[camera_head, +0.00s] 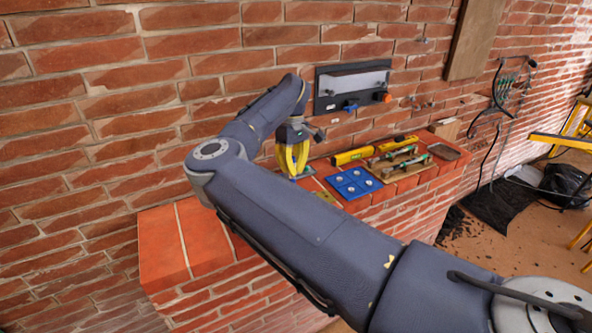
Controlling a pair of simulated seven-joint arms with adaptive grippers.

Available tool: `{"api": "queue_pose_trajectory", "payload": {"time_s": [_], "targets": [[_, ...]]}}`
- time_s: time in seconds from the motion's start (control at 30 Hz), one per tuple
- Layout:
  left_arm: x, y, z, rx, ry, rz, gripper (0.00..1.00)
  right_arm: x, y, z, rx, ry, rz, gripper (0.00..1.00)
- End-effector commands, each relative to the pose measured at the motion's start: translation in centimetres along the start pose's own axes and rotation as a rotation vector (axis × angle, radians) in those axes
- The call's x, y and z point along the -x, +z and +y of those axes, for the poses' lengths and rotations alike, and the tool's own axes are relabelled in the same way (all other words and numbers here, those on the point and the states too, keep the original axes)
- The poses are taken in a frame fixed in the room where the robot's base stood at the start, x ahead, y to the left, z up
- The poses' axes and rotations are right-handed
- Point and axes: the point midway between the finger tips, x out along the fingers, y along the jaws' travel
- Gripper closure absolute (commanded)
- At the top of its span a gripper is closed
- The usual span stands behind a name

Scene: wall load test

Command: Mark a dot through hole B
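My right gripper (294,160), with yellow fingers, points down just above the brick ledge, in front of the wall. Its fingers bow apart in the middle; the tips are too small to tell whether they are shut or hold anything. A dark plate (325,101) with a pale bar (354,81) is on the brick wall, right of and above the gripper. A small blue piece (350,106) and an orange piece (382,97) are at its lower edge. I cannot make out hole B or its letter, and no marker can be told for sure. My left gripper is out of view.
On the brick ledge (203,238) lie a blue tray (342,189) with several round pale pieces, yellow bars (352,156) and green-marked tools (413,163). A wooden board (472,40) and black cables (497,90) are on the wall at right. The ledge's left end is clear.

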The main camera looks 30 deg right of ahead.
Motion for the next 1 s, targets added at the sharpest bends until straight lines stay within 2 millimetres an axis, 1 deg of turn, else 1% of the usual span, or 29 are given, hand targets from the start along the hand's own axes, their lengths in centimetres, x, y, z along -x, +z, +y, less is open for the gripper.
{"api": "queue_pose_trajectory", "payload": {"time_s": [0.2, 0.7, 0.87, 1.0], "targets": [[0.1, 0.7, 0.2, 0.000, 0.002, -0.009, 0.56, -0.9, -0.1, 0.1, -0.001, 0.000, 0.001, 1.00], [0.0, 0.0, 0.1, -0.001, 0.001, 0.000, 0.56, -4.3, -0.4, 0.5, 0.000, 0.001, 0.000, 1.00], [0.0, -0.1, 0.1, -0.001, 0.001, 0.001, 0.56, -5.0, -0.5, 0.6, 0.000, 0.000, 0.000, 1.00], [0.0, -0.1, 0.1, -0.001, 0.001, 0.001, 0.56, -5.1, -0.5, 0.6, 0.000, 0.000, 0.001, 1.00]]}}
